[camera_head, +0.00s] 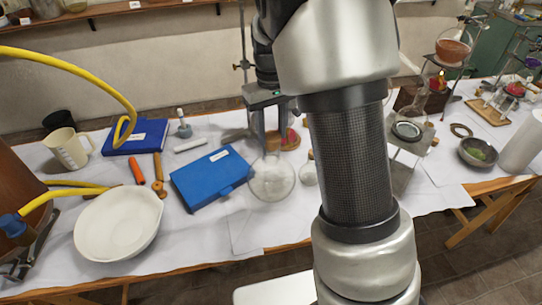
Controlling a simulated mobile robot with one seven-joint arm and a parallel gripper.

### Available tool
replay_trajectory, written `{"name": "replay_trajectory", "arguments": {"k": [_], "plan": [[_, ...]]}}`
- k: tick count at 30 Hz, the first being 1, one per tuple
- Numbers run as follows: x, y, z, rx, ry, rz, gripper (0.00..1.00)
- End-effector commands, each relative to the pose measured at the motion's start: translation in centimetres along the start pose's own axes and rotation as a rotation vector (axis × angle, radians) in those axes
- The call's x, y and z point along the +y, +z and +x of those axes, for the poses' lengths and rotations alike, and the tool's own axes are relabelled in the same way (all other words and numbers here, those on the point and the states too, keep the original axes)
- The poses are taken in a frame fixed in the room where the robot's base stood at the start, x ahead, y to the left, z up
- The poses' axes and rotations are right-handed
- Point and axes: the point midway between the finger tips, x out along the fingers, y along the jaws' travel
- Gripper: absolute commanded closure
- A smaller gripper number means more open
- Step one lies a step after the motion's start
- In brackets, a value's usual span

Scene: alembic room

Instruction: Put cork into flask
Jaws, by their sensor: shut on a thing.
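A clear round glass flask (271,180) is in the middle of the view, above the white-covered table. My gripper (271,145) points down directly over it, with its fingers on either side of the flask's neck. It appears shut on that neck, though the glass is faint there. A brown cork piece (291,139) shows just behind and to the right of the fingers, partly hidden by them and with something pink by it. A smaller glass flask (308,174) stands to the right of the round one, with a small brown top (310,154).
Left of the flask are a blue box (209,178), a white bowl (118,223), a blue book (136,137) and a beige mug (67,149). My arm hides part of the table to the right. Glassware stands (410,135) are beyond it. The front sheet below the flask is clear.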

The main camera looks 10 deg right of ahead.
Motion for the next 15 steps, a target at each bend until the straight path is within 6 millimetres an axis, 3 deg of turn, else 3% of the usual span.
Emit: {"name": "replay_trajectory", "arguments": {"k": [1, 4, 9, 15], "plan": [[0.6, -0.8, -2.0, -0.004, 0.0, -0.048, 0.8], [1.3, -2.3, -2.9, -0.003, -0.004, -0.148, 0.8], [2.0, -3.9, -3.4, 0.0, -0.011, -0.256, 0.8], [2.2, -4.4, -3.0, 0.003, -0.015, -0.294, 0.8]]}}
